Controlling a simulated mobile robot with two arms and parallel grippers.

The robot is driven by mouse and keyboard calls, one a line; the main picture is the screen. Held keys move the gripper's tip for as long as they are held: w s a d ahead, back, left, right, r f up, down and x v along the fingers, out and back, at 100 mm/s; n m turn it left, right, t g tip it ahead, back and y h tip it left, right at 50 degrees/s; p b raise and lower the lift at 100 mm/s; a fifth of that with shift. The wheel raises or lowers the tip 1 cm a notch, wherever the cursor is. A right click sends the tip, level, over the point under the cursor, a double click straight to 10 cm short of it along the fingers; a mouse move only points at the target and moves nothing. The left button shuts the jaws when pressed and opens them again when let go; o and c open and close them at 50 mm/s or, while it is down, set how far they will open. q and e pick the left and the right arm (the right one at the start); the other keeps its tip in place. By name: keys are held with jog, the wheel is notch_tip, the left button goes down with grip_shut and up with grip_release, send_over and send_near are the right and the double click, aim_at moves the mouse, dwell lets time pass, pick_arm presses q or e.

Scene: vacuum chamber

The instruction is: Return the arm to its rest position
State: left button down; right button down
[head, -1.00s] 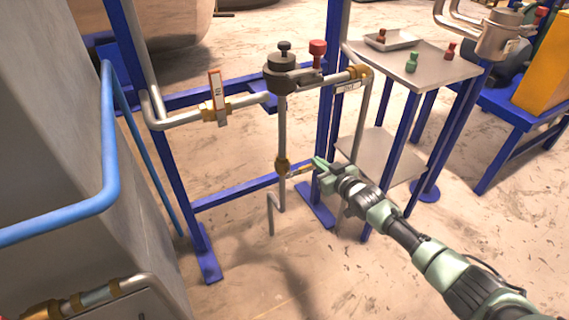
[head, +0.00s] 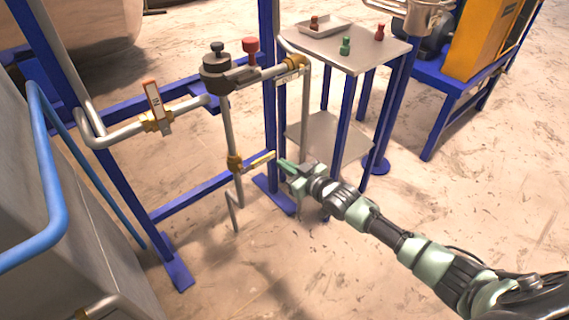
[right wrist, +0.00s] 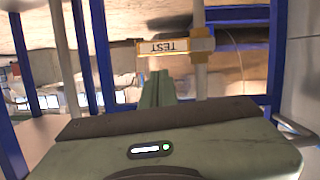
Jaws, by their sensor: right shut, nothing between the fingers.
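My right gripper (head: 288,168) is in the middle of the head view, at the end of my green and black right arm. A small gap seems to show between fingertips and handle. In the right wrist view the shut fingers (right wrist: 157,88) point towards a yellow handle marked TEST (right wrist: 163,46). My left gripper is not in view.
A blue frame (head: 270,110) carries the pipework, with an orange-edged IN valve handle (head: 153,98) and a red knob (head: 250,46). A small table (head: 370,57) behind holds a tray (head: 322,29) and small red and green pieces. A blue rail (head: 52,180) is at left. Open floor (head: 225,275) lies in front.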

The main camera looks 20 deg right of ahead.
dwell(0.4)
